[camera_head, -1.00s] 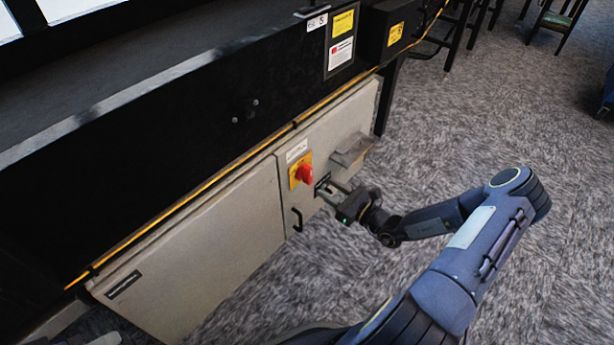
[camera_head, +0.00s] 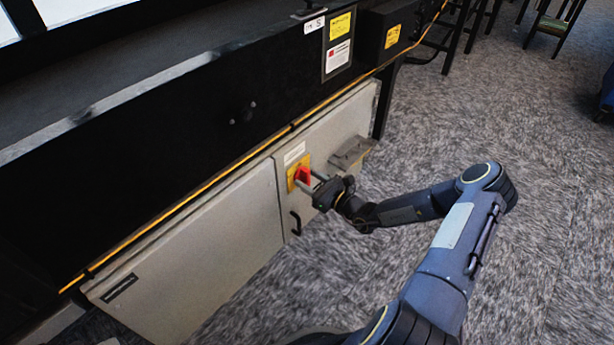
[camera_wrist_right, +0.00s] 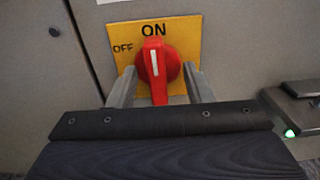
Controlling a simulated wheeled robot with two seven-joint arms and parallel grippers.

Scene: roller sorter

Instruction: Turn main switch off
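The main switch is a red rotary knob (camera_wrist_right: 158,64) on a yellow plate (camera_wrist_right: 191,32) marked ON at the top and OFF at the upper left. The knob's white mark points up to ON. In the head view the red knob (camera_head: 302,175) sits on the grey cabinet's right door. My right gripper (camera_wrist_right: 160,85) is open, with one finger on each side of the knob. I cannot tell whether the fingers touch it. In the head view my right gripper (camera_head: 309,181) reaches the switch from the right. My left gripper is not in view.
The grey cabinet (camera_head: 200,250) hangs under the black machine body (camera_head: 150,150). A black door handle (camera_head: 296,222) is below the switch, and a grey box-like fitting (camera_head: 351,152) sticks out to its right. Open carpet (camera_head: 500,130) lies to the right.

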